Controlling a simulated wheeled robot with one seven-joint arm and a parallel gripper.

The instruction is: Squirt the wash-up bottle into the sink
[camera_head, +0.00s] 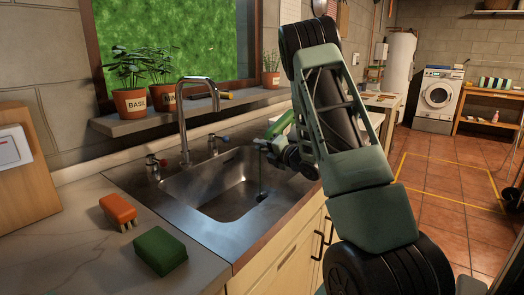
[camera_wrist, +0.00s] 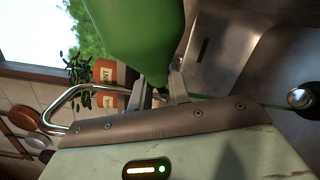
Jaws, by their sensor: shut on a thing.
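The green wash-up bottle (camera_head: 283,122) is held tilted over the right part of the steel sink (camera_head: 207,203). It also shows large in the wrist view (camera_wrist: 140,35), between the jaws. My gripper (camera_head: 268,146) is shut on it; in the wrist view the fingers (camera_wrist: 158,92) close at its narrow end. A thin stream (camera_head: 261,178) drops from there towards the dark drain (camera_head: 261,196). In the wrist view the stream (camera_wrist: 245,104) is a thin green line running right. My arm hides part of the sink's right side.
A curved tap (camera_head: 182,115) stands behind the sink, with two handles beside it. An orange brush (camera_head: 118,209) and a green sponge (camera_head: 160,251) lie on the left counter. Potted herbs (camera_head: 130,101) stand on the windowsill.

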